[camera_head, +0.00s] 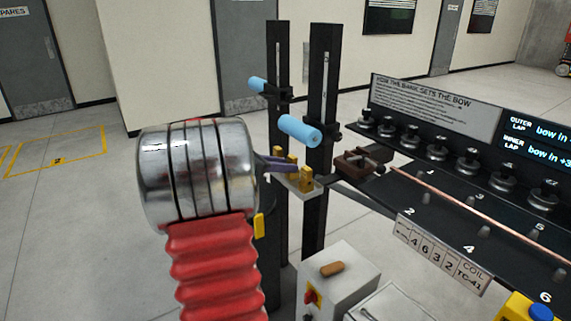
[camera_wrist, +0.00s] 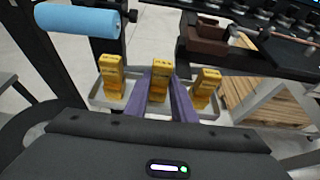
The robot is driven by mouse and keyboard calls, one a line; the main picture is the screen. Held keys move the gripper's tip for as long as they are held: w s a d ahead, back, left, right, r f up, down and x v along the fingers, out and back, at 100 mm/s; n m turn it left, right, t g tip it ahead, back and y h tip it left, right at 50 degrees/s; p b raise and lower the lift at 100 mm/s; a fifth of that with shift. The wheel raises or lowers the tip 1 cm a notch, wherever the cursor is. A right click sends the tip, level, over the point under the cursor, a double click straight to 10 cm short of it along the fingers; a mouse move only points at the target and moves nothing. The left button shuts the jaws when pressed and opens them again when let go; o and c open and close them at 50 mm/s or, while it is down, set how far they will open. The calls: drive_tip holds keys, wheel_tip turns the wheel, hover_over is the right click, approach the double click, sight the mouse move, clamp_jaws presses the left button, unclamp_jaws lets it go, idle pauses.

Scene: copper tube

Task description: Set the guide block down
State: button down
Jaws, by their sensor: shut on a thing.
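Three brass-yellow guide blocks stand on a small grey tray (camera_wrist: 140,113) in the wrist view: a left block (camera_wrist: 112,75), a middle block (camera_wrist: 160,66) and a right block (camera_wrist: 206,86). My gripper (camera_wrist: 160,88) has purple fingers, one on each side of the middle block, and is shut on it. The middle block looks upright, between the other two. Its foot is hidden behind the fingers, so I cannot tell whether it touches the tray. In the head view my gripper (camera_head: 277,162) reaches from the left to the tray (camera_head: 304,189).
Two black posts (camera_head: 316,90) with blue rollers (camera_head: 299,129) stand behind the tray. A dark brown fixture (camera_head: 355,164) and the black bench (camera_head: 440,200) with a copper tube (camera_head: 460,201) lie to the right. A white box (camera_head: 342,287) stands below.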

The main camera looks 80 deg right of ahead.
drive_tip(key=c, duration=1.5)
unclamp_jaws()
drive_tip(key=shift+f, duration=0.1)
drive_tip(key=v, duration=1.2)
drive_tip(key=shift+w, duration=0.1)
